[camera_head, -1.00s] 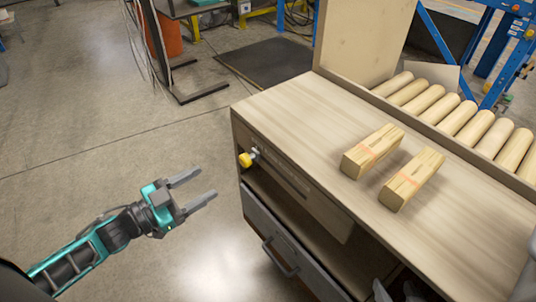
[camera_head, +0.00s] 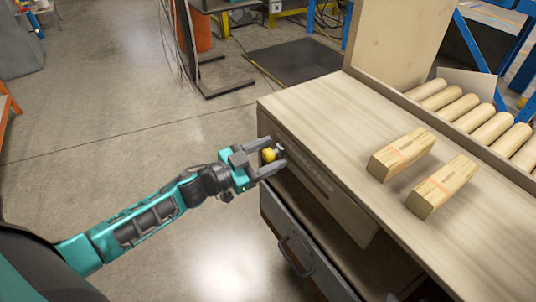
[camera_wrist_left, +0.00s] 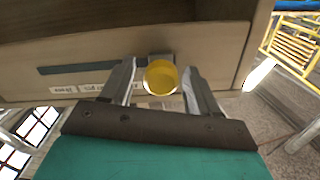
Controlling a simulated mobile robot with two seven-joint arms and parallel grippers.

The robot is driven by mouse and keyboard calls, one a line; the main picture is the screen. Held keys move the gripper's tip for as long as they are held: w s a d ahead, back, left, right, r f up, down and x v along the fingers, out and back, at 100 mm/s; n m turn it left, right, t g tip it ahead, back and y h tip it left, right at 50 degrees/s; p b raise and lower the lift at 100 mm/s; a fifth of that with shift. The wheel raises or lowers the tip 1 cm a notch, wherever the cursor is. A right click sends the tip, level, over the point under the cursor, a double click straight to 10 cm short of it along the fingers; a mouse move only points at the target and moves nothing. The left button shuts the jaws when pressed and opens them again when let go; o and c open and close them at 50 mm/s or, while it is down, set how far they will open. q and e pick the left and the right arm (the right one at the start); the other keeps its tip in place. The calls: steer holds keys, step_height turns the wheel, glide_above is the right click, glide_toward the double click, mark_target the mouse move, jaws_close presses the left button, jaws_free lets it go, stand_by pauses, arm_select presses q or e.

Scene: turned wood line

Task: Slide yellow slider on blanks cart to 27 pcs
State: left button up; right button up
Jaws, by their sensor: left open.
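The yellow slider (camera_head: 268,154) is a round knob on the front face of the blanks cart (camera_head: 330,122), near its far left end. In the left wrist view the yellow slider (camera_wrist_left: 160,77) sits between the two fingers of my left gripper (camera_wrist_left: 161,88). My left gripper (camera_head: 276,159) is open around the knob, with a finger on each side. A dark slot (camera_wrist_left: 90,65) runs along the cart face, with white labels (camera_wrist_left: 70,89) below it too small to read. My right gripper is not clearly seen.
Two square wood blanks (camera_head: 402,154) (camera_head: 442,186) lie on the cart top. Several round dowels (camera_head: 468,117) lie in a tray behind them. A grey drawer with a handle (camera_head: 293,256) is below the slider. The floor on the left is clear.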

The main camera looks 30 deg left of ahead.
arm_select(q)
jaws_close()
stand_by(0.6)
steer(key=shift+d, duration=0.1)
